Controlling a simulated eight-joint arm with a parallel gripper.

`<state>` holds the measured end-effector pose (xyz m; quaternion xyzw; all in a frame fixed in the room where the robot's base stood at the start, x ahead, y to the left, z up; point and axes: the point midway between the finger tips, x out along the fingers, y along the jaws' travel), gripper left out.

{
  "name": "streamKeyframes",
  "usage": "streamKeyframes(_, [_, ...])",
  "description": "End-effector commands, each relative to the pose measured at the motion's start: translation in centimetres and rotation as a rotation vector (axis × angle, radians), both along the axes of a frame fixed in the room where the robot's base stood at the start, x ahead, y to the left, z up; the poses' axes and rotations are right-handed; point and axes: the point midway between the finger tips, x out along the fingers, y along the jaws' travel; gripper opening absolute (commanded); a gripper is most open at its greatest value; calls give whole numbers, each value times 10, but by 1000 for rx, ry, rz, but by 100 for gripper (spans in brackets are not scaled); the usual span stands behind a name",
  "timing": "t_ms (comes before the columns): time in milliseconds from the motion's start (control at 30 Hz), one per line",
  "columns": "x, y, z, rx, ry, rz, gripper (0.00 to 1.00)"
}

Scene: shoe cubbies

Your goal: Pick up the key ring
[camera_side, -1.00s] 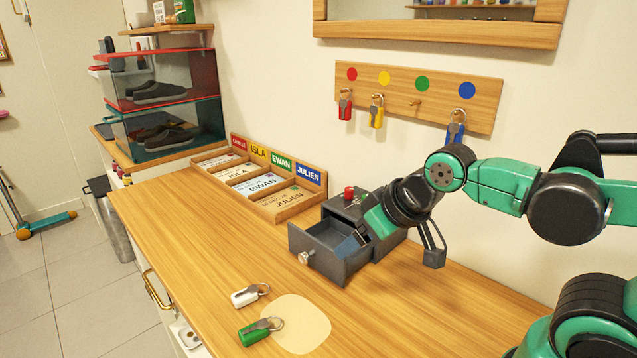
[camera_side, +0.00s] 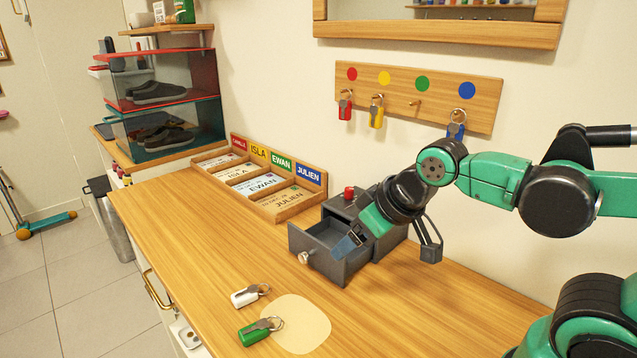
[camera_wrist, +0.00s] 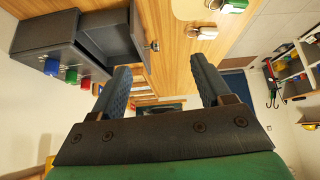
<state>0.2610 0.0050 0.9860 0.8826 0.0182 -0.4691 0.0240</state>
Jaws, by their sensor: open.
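A green key ring (camera_side: 260,331) lies at the counter's front, its metal ring over the edge of a cream round mat (camera_side: 305,325). A white key ring (camera_side: 248,295) lies just behind it. Both show at the top of the wrist view, green (camera_wrist: 235,5) and white (camera_wrist: 203,33). Red (camera_side: 345,106), yellow (camera_side: 376,113) and blue (camera_side: 456,128) key rings hang on the wall rack. My gripper (camera_side: 345,248) is over the open drawer in the side view, apart from every key ring. In the wrist view its fingers (camera_wrist: 160,66) are spread with nothing between them.
A wooden name tray (camera_side: 285,205) stands against the wall. The counter's front left is mostly clear. Shoe boxes (camera_side: 160,80) stand at the far left.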

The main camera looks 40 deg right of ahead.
Motion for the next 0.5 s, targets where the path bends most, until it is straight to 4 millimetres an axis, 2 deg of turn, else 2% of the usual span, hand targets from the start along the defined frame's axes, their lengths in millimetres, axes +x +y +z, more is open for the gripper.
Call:
streamKeyframes(133, [18,18,3,-83,91,191,71])
streamKeyframes(267, [39,42,-3,-178,199,437,71])
streamKeyframes(500, [71,93,-37,-320,376,902,71])
